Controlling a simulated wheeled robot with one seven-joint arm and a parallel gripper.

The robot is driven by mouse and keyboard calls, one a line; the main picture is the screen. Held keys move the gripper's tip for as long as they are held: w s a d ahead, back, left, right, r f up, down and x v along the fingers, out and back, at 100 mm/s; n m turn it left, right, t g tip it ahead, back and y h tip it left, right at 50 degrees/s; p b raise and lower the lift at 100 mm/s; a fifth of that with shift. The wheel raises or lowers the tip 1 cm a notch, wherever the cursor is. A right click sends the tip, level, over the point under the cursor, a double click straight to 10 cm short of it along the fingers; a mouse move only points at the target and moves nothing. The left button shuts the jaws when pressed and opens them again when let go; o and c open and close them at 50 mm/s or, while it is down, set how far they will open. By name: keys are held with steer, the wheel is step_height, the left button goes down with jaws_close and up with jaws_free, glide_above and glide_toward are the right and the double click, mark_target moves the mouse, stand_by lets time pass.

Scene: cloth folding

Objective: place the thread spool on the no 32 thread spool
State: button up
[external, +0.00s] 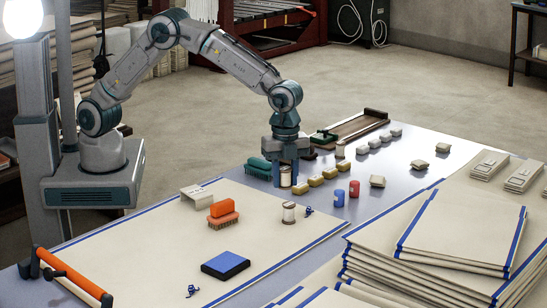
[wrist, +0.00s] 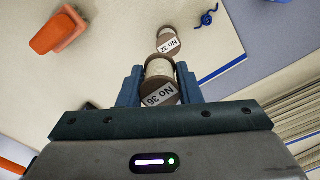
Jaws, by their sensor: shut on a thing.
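My gripper (wrist: 160,88) is shut on a thread spool (wrist: 158,68) with a brown rim and a label reading No 36. In the external view my gripper (external: 285,182) points down, and the held spool (external: 285,176) shows between its fingers. The No 32 thread spool (wrist: 168,41) stands ahead of the held spool in the wrist view, apart from it. In the external view the No 32 spool (external: 289,212) appears to be the one standing upright on the cream cloth, in front of my gripper. Its top looks clear.
An orange brush (external: 224,212) and a white bracket (external: 196,195) lie left of the No 32 spool. A blue knotted cord (wrist: 207,18) lies near it. Yellow blocks (external: 316,181), red (external: 354,188) and blue (external: 339,198) spools stand to the right. Folded cloths (external: 440,240) are stacked at the front right.

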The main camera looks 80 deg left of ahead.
mark_target(289, 204)
steer(key=shift+w+a+f, duration=0.4)
steer(key=shift+w+f, duration=0.05)
steer(key=shift+w, duration=0.1)
steer(key=shift+f, duration=2)
steer(key=shift+f, duration=0.15)
steer(key=o, duration=0.9)
steer(key=shift+o, duration=0.2)
